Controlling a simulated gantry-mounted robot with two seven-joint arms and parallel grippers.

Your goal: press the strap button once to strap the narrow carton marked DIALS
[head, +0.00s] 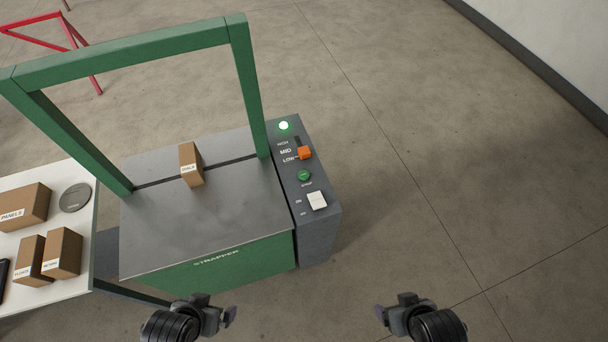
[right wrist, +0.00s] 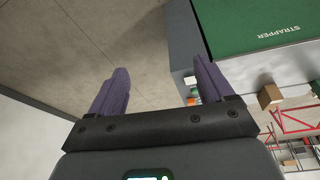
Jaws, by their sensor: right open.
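The narrow carton marked DIALS (head: 191,165) stands upright on the grey top of the green strapper (head: 200,222), at the slot line under the green arch (head: 135,50). The green strap button (head: 303,175) is on the grey control panel (head: 322,232) right of the top; nothing touches it. My left gripper (head: 228,316) is in front of the machine, apart from it; its jaw opening is unclear. My right gripper (head: 380,315) is right of and in front of the panel, away from the button. In the right wrist view its two fingers (right wrist: 160,85) are spread and empty.
A white table (head: 75,222) at left holds other cartons, including PANELS (head: 24,207), and a grey disc (head: 75,198). Floor right of the panel is clear.

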